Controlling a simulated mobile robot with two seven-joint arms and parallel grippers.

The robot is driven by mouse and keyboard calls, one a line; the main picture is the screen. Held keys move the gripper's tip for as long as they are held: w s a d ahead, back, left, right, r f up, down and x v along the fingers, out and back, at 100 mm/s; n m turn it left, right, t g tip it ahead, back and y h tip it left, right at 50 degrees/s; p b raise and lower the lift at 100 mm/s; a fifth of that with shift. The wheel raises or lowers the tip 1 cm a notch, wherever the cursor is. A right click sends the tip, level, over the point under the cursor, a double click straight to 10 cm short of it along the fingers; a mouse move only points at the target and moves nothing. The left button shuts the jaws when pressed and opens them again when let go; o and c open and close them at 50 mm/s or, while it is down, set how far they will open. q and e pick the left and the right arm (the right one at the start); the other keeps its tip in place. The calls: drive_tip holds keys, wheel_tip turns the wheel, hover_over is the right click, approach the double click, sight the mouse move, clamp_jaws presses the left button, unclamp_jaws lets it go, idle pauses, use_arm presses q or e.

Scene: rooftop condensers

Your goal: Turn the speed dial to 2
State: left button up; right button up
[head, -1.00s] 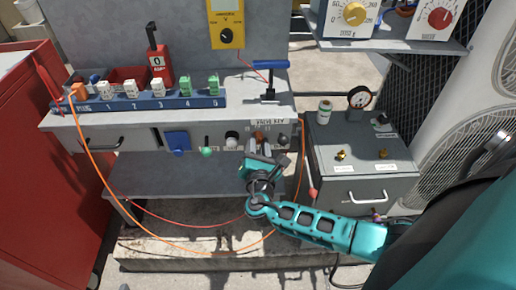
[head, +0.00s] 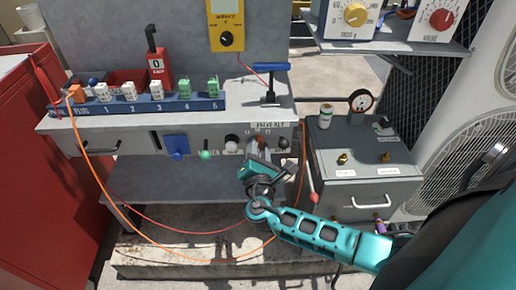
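My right gripper (head: 258,148) reaches up to the front panel of the grey workbench (head: 130,139), in the middle of the head view. Its fingertips are at a small orange-brown knob (head: 258,137), which they partly cover. Small marks sit beside this knob, so it may be the speed dial, but I cannot read its label or setting. I cannot tell whether the fingers are closed on it. A white round knob (head: 231,142) is just left of the gripper, and a dark knob (head: 284,143) is just right. My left gripper is not in view.
A green-tipped lever (head: 206,155) and a blue switch (head: 176,146) are farther left on the panel. A blue-handled valve (head: 270,67) stands on the bench above. A grey cabinet (head: 350,185) stands close on the right. An orange cable (head: 118,212) loops below the bench.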

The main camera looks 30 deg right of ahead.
drive_tip(key=o, duration=0.4)
drive_tip(key=shift+o, duration=0.2)
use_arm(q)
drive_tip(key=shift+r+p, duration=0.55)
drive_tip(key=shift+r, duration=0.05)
use_arm(e)
drive_tip(key=v, duration=1.3)
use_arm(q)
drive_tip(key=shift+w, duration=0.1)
use_arm(e)
drive_tip(key=shift+d, duration=0.1)
drive_tip(key=s+a+f+m+g+y+p, duration=0.3)
drive_tip(key=s+f+m+g+y+p, duration=0.3)
drive_tip(key=m, duration=0.3)
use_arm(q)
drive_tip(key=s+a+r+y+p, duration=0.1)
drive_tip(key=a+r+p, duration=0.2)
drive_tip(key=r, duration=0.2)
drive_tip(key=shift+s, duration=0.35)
use_arm(e)
wheel_tip(320, 180, up, 8)
drive_tip(key=a+m+t+y, duration=0.1)
drive_tip(key=m+y, duration=0.4)
drive_tip(key=m, duration=0.5)
drive_tip(key=shift+s+a+f+t+y, duration=0.2)
drive_tip(key=shift+a+t+y, duration=0.2)
drive_tip(key=shift+a, duration=0.4)
